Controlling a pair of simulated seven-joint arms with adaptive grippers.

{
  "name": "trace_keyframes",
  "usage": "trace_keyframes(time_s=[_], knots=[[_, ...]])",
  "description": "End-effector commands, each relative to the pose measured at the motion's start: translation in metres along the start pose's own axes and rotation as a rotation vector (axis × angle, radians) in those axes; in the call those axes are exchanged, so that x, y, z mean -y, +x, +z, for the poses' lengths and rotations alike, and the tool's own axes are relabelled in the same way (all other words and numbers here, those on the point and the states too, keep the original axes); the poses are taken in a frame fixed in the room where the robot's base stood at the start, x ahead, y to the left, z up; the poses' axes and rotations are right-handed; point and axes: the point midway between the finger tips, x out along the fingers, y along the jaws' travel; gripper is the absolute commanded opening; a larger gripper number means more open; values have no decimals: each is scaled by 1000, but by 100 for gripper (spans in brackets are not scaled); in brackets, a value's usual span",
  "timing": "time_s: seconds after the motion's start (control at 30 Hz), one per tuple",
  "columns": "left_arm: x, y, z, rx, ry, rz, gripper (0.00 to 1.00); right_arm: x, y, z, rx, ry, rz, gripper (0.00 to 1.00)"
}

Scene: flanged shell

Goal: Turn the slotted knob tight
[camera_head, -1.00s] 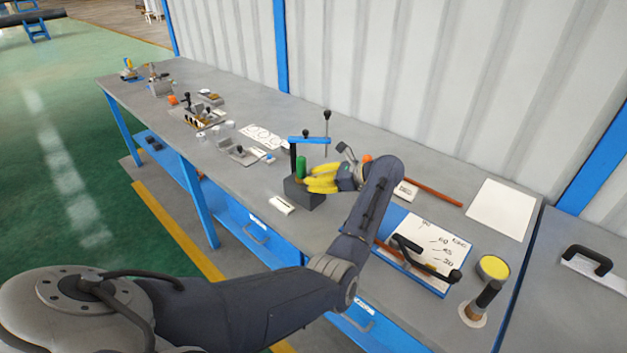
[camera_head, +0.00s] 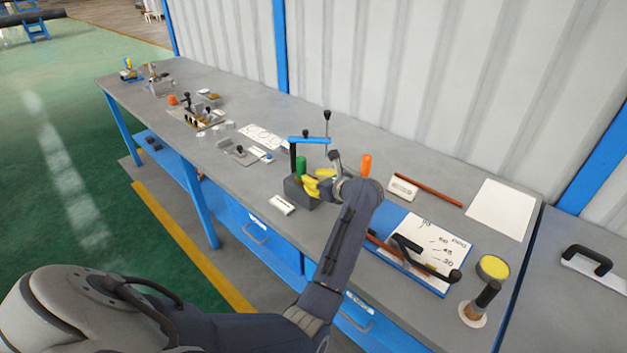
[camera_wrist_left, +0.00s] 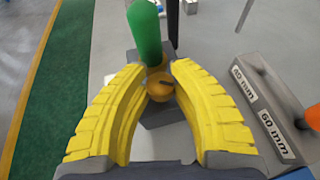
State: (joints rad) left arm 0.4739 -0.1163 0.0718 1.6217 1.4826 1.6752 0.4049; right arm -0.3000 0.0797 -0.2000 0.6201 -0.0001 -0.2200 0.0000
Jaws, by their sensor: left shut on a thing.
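The slotted knob (camera_wrist_left: 160,88) is a small brass-coloured round piece with a dark slot, on a dark grey block (camera_head: 297,192). A green handle (camera_head: 301,168) stands at the block; it also shows just beyond the knob in the left wrist view (camera_wrist_left: 145,32). My left gripper (camera_head: 313,186) has yellow fingers and is at the block's right side. In the left wrist view its fingertips (camera_wrist_left: 158,70) are on either side of the knob, shut on it. The knob is hidden in the head view. My right gripper is not in view.
A blue bar (camera_head: 309,140) on a dark post rises behind the block. An orange-topped handle (camera_head: 366,165) stands close behind my wrist. A grey piece marked 40 mm and 60 mm (camera_wrist_left: 262,110) is to the right in the wrist view. A blue-edged board (camera_head: 440,245) lies nearer right.

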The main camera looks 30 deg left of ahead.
Motion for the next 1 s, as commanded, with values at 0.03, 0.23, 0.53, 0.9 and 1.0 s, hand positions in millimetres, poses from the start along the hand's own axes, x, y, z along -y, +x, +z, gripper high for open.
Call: trace_keyframes(time_s=[0.03, 0.23, 0.53, 0.9, 1.0], knots=[[-3, 1, 0, 3, 17, -38, 0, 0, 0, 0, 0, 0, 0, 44], [-3, 2, 1, 4, 81, -193, 0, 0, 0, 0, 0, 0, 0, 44], [-2, 1, 1, 3, 152, -361, 0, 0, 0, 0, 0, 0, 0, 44], [0, 1, 1, 1, 186, -445, 0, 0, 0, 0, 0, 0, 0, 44], [0, 1, 1, 1, 188, -450, 0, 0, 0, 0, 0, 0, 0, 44]])
